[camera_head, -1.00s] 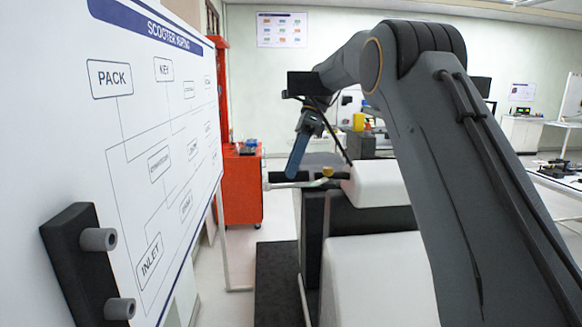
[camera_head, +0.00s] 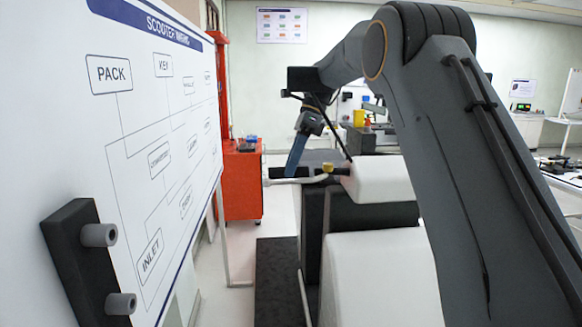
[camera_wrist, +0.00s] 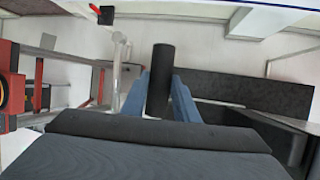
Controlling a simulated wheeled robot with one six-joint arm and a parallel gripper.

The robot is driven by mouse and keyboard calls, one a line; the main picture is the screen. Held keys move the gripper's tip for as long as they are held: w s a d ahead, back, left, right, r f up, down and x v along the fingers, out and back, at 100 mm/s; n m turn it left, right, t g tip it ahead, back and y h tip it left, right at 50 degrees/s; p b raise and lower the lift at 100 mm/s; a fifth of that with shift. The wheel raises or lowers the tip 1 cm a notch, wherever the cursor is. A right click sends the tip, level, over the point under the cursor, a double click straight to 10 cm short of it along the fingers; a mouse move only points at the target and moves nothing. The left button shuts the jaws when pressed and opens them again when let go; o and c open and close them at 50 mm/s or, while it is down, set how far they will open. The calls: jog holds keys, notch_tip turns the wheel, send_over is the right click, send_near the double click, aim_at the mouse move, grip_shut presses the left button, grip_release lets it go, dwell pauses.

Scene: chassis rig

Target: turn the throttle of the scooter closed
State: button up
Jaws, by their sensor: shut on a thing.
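The scooter's throttle is a black cylindrical grip (camera_wrist: 163,57) on the handlebar, and it also shows in the head view (camera_head: 277,172). My gripper (camera_head: 292,171) reaches down to it from above with its blue fingers. In the wrist view my gripper (camera_wrist: 160,82) has one finger on each side of the grip and is shut on it. A pale lever (camera_wrist: 119,75) runs beside the grip, apart from the left finger. The scooter's white front body (camera_head: 382,179) is to the right of the grip. The fingertips' far side is hidden.
A white wiring board (camera_head: 130,130) stands close on the left, with a black bracket (camera_head: 72,262) on it. A red cabinet (camera_head: 242,185) is behind. A yellow piece (camera_head: 328,168) sits on the handlebar by the body. Open floor (camera_head: 278,208) lies left of the scooter.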

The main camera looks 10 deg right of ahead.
jog(key=shift+s+t+b, duration=0.3)
jog(key=shift+t+b, duration=0.7)
jog(key=shift+t, duration=0.2)
jog(key=t+b, duration=0.1)
jog(key=b, duration=0.1)
jog(key=n+t+b, duration=0.1)
jog(key=t+b, duration=0.1)
jog(key=shift+s+f, duration=0.2)
jog(key=shift+s, duration=0.1)
jog(key=t+b, duration=0.1)
jog(key=b, duration=0.1)
jog(key=t+b, duration=0.2)
jog(key=b, duration=0.1)
jog(key=shift+s+f+n+b, duration=0.15)
jog(key=shift+s+n+b, duration=0.1)
jog(key=shift+n+b, duration=0.15)
jog(key=t+b, duration=0.2)
jog(key=shift+s+b, duration=0.1)
jog(key=shift+b, duration=0.7)
jog(key=o, duration=1.1)
jog(key=shift+c, duration=0.2)
jog(key=shift+n, duration=0.3)
jog(key=shift+s, duration=0.1)
